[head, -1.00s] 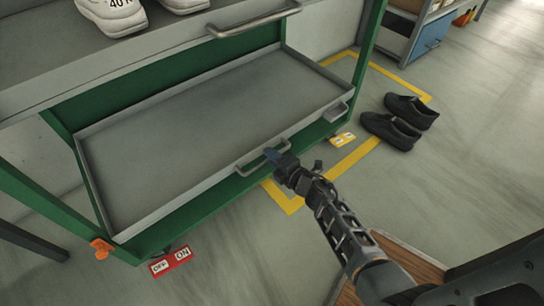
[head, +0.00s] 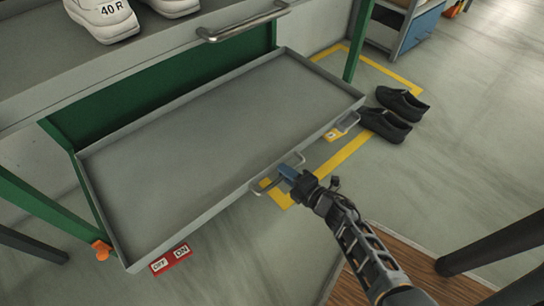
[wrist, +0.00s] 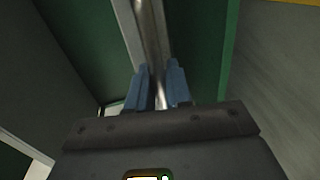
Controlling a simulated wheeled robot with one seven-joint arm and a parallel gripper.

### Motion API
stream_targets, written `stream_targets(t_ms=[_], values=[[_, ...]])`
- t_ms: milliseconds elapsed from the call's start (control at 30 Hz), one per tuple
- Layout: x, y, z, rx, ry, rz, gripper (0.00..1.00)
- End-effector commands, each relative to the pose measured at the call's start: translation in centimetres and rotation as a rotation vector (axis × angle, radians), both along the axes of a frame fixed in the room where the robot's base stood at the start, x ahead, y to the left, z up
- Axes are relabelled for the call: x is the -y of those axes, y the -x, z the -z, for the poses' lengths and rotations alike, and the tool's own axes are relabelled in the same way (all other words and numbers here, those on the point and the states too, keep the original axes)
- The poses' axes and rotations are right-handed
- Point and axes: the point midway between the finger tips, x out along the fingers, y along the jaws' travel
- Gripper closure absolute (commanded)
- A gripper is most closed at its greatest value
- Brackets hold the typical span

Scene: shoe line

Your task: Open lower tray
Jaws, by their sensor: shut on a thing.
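The lower tray (head: 225,150) is a shallow grey drawer, empty, pulled out from the green frame (head: 165,88) under the upper shelf. Its front bar handle (head: 262,190) is right of the middle of its front wall. My gripper (head: 285,174) is at this handle, with its blue fingers shut on the bar. In the wrist view the two blue fingers (wrist: 157,88) stand on either side of the metal handle bar (wrist: 152,40). The part of the bar between the fingertips is partly hidden.
An upper tray with its own handle (head: 243,27) holds white shoes (head: 103,18). Black shoes (head: 388,122) stand on the floor at the right, near yellow floor tape (head: 350,150). An orange piece (head: 102,249) is beside the frame's left foot.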

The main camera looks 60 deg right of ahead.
Motion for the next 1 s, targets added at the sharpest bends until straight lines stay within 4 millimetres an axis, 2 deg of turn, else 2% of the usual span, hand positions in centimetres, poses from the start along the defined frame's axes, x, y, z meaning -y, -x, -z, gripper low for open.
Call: stream_targets(t_ms=[33,200,300,500,700,1000], values=[[-0.8,1.7,0.0,-0.005,-0.004,-0.004,1.0],[-2.1,6.5,0.1,-0.005,-0.002,-0.004,1.0],[-2.7,8.9,0.2,-0.005,-0.002,-0.003,1.0],[-3.6,12.3,0.1,-0.003,-0.001,-0.002,1.0],[-4.0,13.8,0.1,-0.001,0.0,-0.001,1.0],[-4.1,14.0,0.0,0.0,0.0,-0.001,1.0]])
